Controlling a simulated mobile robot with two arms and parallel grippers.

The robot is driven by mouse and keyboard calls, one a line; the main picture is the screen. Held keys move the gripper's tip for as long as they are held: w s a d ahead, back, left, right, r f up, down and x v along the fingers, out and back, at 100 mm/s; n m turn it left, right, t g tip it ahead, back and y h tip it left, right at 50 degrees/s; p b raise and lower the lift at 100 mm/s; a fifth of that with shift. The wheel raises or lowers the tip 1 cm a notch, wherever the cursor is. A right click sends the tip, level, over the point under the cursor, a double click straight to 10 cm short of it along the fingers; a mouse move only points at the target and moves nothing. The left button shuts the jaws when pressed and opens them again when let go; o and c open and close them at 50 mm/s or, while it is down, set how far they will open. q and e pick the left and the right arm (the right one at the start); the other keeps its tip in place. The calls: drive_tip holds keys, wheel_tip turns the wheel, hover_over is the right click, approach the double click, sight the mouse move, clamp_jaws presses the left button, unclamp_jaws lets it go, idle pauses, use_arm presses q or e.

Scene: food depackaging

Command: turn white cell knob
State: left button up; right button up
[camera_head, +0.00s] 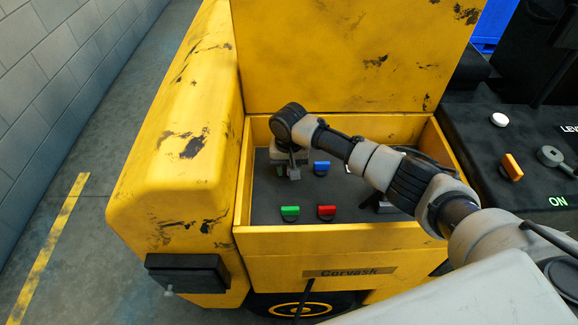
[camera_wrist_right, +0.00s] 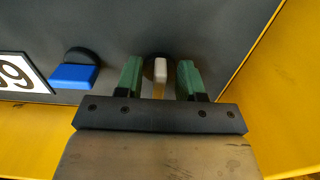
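The white knob (camera_wrist_right: 161,71) shows in the right wrist view on a dark panel, with a black round base behind it. It stands between the two green fingertips of my right gripper (camera_wrist_right: 160,78), with a gap on each side. The fingers are apart and do not appear to touch it. In the head view my right gripper (camera_head: 291,172) points down over the back left of the panel and hides the white knob. The blue knob (camera_head: 321,168) is just to its right, and also shows in the right wrist view (camera_wrist_right: 73,76). My left gripper is not in view.
A green knob (camera_head: 290,213) and a red knob (camera_head: 326,212) sit nearer the front of the panel. Yellow walls (camera_head: 245,180) enclose the panel, with a raised yellow lid (camera_head: 340,60) behind. A black console with an orange knob (camera_head: 512,167) stands at right.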

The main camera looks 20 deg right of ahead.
clamp_jaws()
